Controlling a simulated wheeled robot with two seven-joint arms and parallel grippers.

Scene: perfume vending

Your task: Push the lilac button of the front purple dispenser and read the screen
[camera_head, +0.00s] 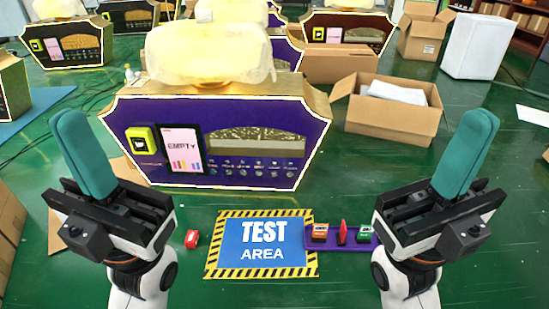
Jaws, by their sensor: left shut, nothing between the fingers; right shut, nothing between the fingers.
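The front purple dispenser (230,111) stands facing me, with gold edges and a cloth-wrapped bulky top. Its pink screen (183,150) reads "EMPTY" above several coloured bars. A yellow unit (143,139) sits left of the screen. A row of small round buttons (257,171) runs under the dark window; they are too small to tell which is lilac. My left gripper (73,120) has teal fingers, points up, and is shut and empty left of the dispenser, nearer to me. My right gripper (481,122) is likewise shut and empty, off to the right. Neither touches the dispenser.
A blue TEST AREA mat (285,252) lies on the green floor in front of the dispenser. A purple tray (328,246) holding small orange, red and green items overlaps its right side. A small red item (191,239) lies left. An open cardboard box (391,119) stands right.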

